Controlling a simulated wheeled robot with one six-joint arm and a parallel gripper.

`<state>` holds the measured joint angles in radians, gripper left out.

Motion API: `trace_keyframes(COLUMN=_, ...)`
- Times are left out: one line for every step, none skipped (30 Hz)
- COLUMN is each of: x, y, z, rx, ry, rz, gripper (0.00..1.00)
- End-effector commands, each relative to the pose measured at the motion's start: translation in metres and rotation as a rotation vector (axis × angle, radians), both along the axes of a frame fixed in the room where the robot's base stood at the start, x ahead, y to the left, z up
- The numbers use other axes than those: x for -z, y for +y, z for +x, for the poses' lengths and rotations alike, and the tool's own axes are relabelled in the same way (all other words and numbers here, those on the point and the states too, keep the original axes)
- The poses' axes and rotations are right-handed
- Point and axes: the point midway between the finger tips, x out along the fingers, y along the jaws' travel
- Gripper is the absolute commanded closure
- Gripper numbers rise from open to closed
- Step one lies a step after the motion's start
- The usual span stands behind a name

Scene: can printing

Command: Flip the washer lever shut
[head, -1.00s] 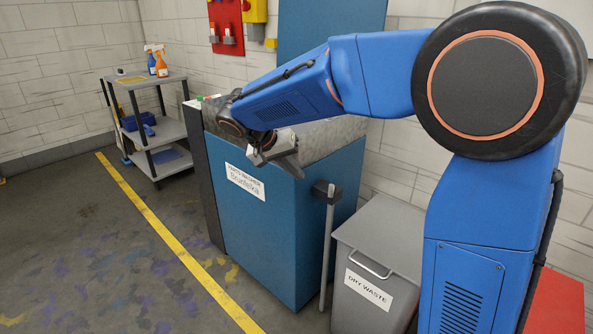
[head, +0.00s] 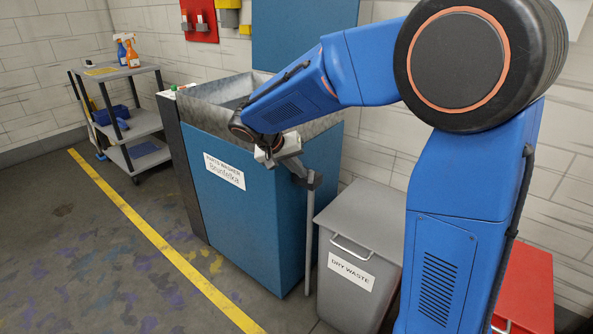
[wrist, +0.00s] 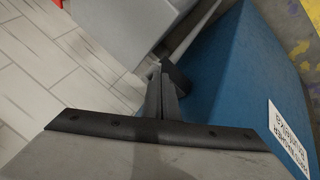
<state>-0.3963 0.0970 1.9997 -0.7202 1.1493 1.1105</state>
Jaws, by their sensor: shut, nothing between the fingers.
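The parts washer (head: 265,215) is a blue box with an open grey metal basin on top. Its lever (head: 309,235) is a grey bar hanging straight down from a dark pivot block (head: 312,180) at the washer's right side. My gripper (head: 303,176) is shut and empty, its fingertips close to the pivot block. In the wrist view my shut fingers (wrist: 164,82) point at the dark block (wrist: 177,77), with the lever bar (wrist: 196,36) running away beyond it. I cannot tell whether the fingers touch the block.
A grey dry waste bin (head: 350,270) stands close to the lever's right. A shelf cart (head: 140,122) with spray bottles stands at the back left. A red box (head: 527,285) is behind my arm at right. The floor left of the washer is clear.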

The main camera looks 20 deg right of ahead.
Motion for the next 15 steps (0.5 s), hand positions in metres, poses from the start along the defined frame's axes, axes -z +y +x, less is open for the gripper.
trace_keyframes(x=0.0000, y=0.0001, z=0.0000, rx=0.000, ry=0.000, rz=0.000, gripper=1.00)
trace_keyframes(x=-0.0002, y=0.0002, z=0.0001, rx=0.000, ry=0.000, rz=0.000, gripper=1.00)
trace_keyframes(x=-0.0001, y=0.0002, z=0.0000, rx=0.000, ry=0.000, rz=0.000, gripper=1.00)
trace_keyframes(x=-0.0001, y=0.0002, z=0.0000, rx=0.000, ry=0.000, rz=0.000, gripper=1.00)
trace_keyframes(x=-0.0002, y=0.0001, z=0.0000, rx=-0.002, ry=0.000, rz=0.000, gripper=1.00)
trace_keyframes(x=-0.0002, y=0.0000, z=-0.0002, rx=-0.003, ry=0.000, rz=0.001, gripper=1.00)
trace_keyframes(x=-0.0002, y=-0.0002, z=-0.0004, rx=-0.006, ry=-0.001, rz=0.000, gripper=1.00)
trace_keyframes(x=-0.0003, y=-0.0004, z=-0.0007, rx=-0.009, ry=0.000, rz=0.000, gripper=1.00)
trace_keyframes(x=-0.0004, y=-0.0008, z=-0.0012, rx=-0.016, ry=0.000, rz=0.000, gripper=1.00)
trace_keyframes(x=-0.0005, y=-0.0011, z=-0.0016, rx=-0.024, ry=0.000, rz=0.001, gripper=1.00)
trace_keyframes(x=-0.0008, y=-0.0014, z=-0.0020, rx=-0.032, ry=-0.001, rz=0.001, gripper=1.00)
trace_keyframes(x=-0.0008, y=-0.0018, z=-0.0026, rx=-0.043, ry=-0.001, rz=0.001, gripper=1.00)
trace_keyframes(x=-0.0008, y=-0.0021, z=-0.0030, rx=-0.048, ry=-0.002, rz=0.001, gripper=1.00)
trace_keyframes(x=-0.0007, y=-0.0023, z=-0.0032, rx=-0.052, ry=-0.001, rz=0.001, gripper=1.00)
trace_keyframes(x=-0.0006, y=-0.0025, z=-0.0035, rx=-0.056, ry=-0.001, rz=0.001, gripper=1.00)
